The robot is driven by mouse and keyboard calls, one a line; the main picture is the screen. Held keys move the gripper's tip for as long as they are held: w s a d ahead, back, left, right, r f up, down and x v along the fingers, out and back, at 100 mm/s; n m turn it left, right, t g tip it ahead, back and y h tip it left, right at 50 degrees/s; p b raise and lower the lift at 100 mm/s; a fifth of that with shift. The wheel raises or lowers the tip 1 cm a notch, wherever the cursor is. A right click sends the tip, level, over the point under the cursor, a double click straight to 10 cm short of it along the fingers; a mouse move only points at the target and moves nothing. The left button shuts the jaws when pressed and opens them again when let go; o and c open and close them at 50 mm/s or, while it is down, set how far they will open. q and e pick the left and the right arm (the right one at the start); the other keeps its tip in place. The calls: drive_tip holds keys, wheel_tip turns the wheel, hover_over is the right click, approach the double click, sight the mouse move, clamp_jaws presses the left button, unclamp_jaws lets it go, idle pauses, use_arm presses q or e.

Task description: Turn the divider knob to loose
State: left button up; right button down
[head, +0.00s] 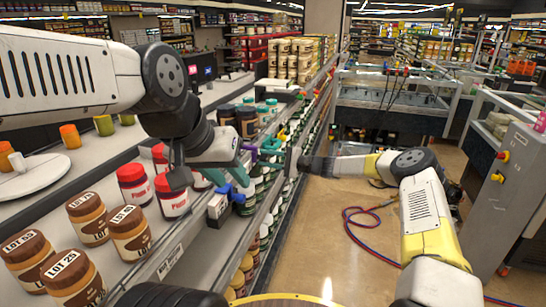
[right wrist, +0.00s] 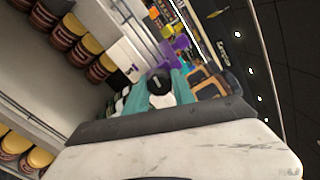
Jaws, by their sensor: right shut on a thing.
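My right gripper (head: 264,156) reaches in from the right to the shelf's front rail, its teal fingers pointing left. In the right wrist view my right gripper (right wrist: 159,90) has its teal fingers on both sides of a dark round knob (right wrist: 158,82) and is shut on it. In the head view the fingers mostly hide this knob, and I cannot tell its turn setting. My left gripper (head: 229,177) is lower, above the shelf edge, with its teal fingers apart and nothing visible between them. A blue clip-like part (head: 239,194) sits on the rail just below it.
Red-labelled jars (head: 134,186) and brown "LOT" jars (head: 87,219) stand on the shelf close to my left gripper. Purple parts (head: 271,144) lie along the rail near my right gripper. A red and blue hose (head: 350,222) lies on the otherwise open aisle floor.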

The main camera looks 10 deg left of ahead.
idle(0.3)
drive_tip(key=c, duration=1.1)
unclamp_jaws()
drive_tip(key=shift+o, duration=0.2)
drive_tip(key=shift+d, duration=0.1)
drive_tip(key=s+d, duration=0.1)
drive_tip(key=d, duration=0.6)
drive_tip(key=shift+s+d, duration=0.2)
drive_tip(key=shift+d, duration=0.1)
